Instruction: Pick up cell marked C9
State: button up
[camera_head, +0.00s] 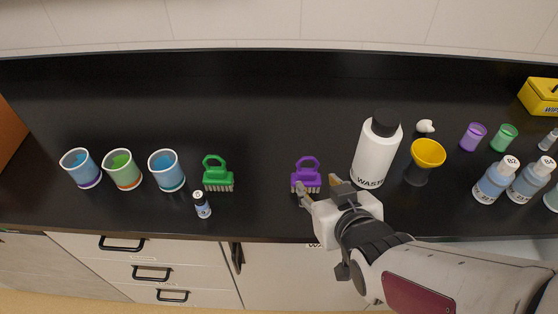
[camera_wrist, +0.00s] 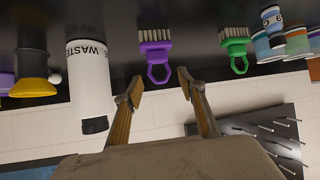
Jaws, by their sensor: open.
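I cannot read the mark C9 on anything in view. Small purple (camera_head: 473,136) and green (camera_head: 503,137) cups stand at the right of the black counter, with no legible mark. My gripper (camera_head: 318,186) is open and empty near the front edge, beside the purple brush (camera_head: 306,178). In the wrist view my open gripper (camera_wrist: 160,82) points at the purple brush (camera_wrist: 154,45), with nothing between the fingers.
Three coloured beakers (camera_head: 122,169) and a green brush (camera_head: 218,175) stand at left. A white WASTE bottle (camera_head: 375,155) and yellow funnel (camera_head: 428,153) stand just right of my gripper. Capped bottles (camera_head: 492,182) and a yellow box (camera_head: 541,97) are at far right. The back counter is clear.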

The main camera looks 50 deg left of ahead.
jog(key=s+a+f+n, duration=0.1)
jog(key=s+a, duration=0.1)
jog(key=s, duration=0.1)
jog(key=s+a+f+n+g+y, duration=0.1)
jog(key=s+a, duration=0.2)
jog(key=s+a+f+g+y, duration=0.1)
jog(key=s+a, duration=0.2)
jog(key=shift+s+n, duration=0.4)
jog(key=n+g+y, duration=0.2)
jog(key=g, duration=0.1)
send_near(203, 205)
jog(key=a, duration=0.4)
jog(key=shift+s+d+f, duration=0.25)
jog(key=shift+s+f, duration=0.05)
jog(key=shift+f, duration=0.15)
jog(key=shift+x, duration=1.3)
jog(key=shift+w, duration=0.15)
jog(key=shift+w+x, duration=0.15)
jog(key=shift+x, duration=1.15)
jog(key=shift+w+x, duration=0.1)
jog(key=shift+x, duration=1.2)
jog(key=shift+f, duration=0.15)
grip_shut()
